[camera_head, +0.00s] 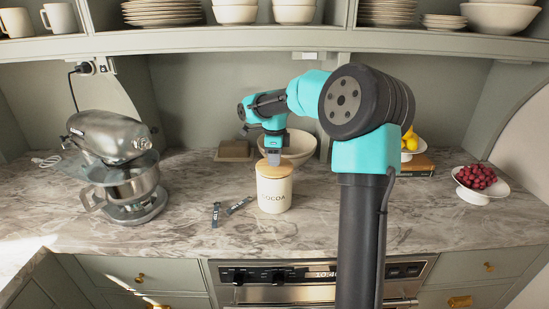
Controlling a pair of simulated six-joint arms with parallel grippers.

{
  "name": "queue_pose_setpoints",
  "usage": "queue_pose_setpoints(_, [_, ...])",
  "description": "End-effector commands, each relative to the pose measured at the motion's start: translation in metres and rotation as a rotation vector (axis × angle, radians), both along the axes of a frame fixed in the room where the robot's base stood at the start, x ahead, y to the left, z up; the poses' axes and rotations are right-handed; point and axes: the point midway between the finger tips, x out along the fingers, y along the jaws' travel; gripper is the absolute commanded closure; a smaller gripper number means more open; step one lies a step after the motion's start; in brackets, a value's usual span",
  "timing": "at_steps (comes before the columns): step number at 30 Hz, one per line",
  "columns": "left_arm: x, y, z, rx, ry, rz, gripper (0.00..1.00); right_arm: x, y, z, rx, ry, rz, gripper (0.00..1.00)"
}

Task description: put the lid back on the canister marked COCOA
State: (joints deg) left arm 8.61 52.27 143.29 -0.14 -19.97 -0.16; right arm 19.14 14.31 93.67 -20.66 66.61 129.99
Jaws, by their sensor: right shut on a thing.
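The cream canister marked COCOA (275,195) stands upright on the marble counter. A round wooden lid (264,170) is at the canister's mouth; from here I cannot tell if it is fully seated or slightly above the rim. My right gripper (273,158) points down over the canister and is shut on the lid from above. The gripper hides the middle of the lid. My left gripper is not in view.
Two small dark strips (240,205) lie left of the canister. A cream bowl (298,148) stands close behind. A stand mixer (120,165) is at left, a grape dish (480,180) at right.

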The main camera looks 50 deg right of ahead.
Motion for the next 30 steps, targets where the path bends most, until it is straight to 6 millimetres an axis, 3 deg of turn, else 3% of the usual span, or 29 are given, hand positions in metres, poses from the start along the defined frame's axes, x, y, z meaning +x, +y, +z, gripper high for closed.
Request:
queue_pose_setpoints(11, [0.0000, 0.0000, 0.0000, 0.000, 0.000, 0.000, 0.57, 0.0000, 0.0000, -0.0003, 0.000, 0.000, 0.000, 0.96])
queue_pose_setpoints(12, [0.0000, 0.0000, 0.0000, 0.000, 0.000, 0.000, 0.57, 0.0000, 0.0000, -0.0003, 0.000, 0.000, 0.000, 0.70])
queue_pose_setpoints(20, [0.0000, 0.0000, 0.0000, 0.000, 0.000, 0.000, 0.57, -0.0001, 0.0001, -0.0003, 0.000, 0.000, 0.000, 0.45])
queue_pose_setpoints(25, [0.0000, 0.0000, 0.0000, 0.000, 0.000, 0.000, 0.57, -0.0001, 0.0001, -0.0003, 0.000, 0.000, 0.000, 0.43])
queue_pose_setpoints(30, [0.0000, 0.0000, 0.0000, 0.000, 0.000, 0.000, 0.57, -0.0001, 0.0001, -0.0004, 0.000, 0.000, 0.000, 0.27])
